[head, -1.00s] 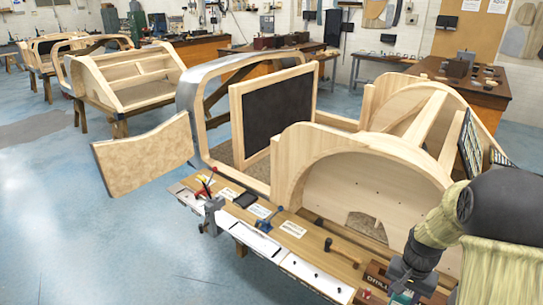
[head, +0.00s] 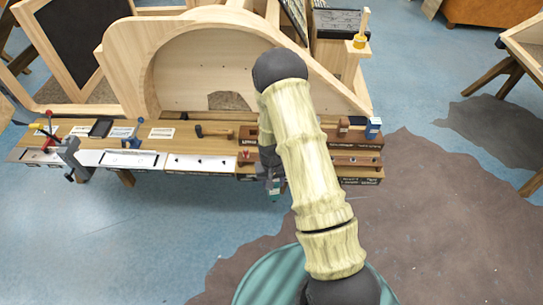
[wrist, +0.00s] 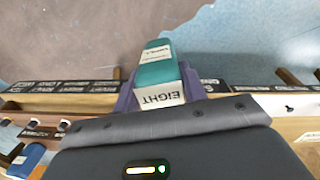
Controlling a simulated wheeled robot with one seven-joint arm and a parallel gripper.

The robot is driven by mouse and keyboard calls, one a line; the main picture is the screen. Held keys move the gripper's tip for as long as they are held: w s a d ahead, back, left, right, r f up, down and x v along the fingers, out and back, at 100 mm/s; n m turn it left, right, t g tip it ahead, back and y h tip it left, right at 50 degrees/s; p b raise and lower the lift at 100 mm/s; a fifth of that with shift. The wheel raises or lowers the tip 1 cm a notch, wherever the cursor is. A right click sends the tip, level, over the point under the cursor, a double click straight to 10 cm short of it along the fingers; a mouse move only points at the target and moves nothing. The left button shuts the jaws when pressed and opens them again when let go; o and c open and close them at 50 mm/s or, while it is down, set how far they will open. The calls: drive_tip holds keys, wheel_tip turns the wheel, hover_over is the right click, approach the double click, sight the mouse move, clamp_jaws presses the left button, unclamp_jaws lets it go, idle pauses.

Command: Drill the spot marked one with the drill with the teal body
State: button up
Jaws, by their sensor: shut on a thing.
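My gripper (head: 270,170) is at the front edge of the bench, partly hidden by my arm. A white strip (head: 200,163) with small dark dots lies along the bench front, left of my gripper. Its markings are too small to read, so I cannot tell which spot is one.
A wooden rack (head: 355,158) and a blue tool (head: 374,124) are right of my arm. A wooden bodyframe (head: 190,60) stands behind. The floor in front is clear.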

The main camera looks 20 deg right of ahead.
drive_tip(key=s+f+n, duration=0.1)
drive_tip(key=s+f, duration=0.3)
drive_tip(key=f, duration=0.8)
drive_tip(key=shift+s+a+f, duration=0.35)
drive_tip(key=shift+f, duration=0.05)
drive_tip(key=shift+s, duration=0.15)
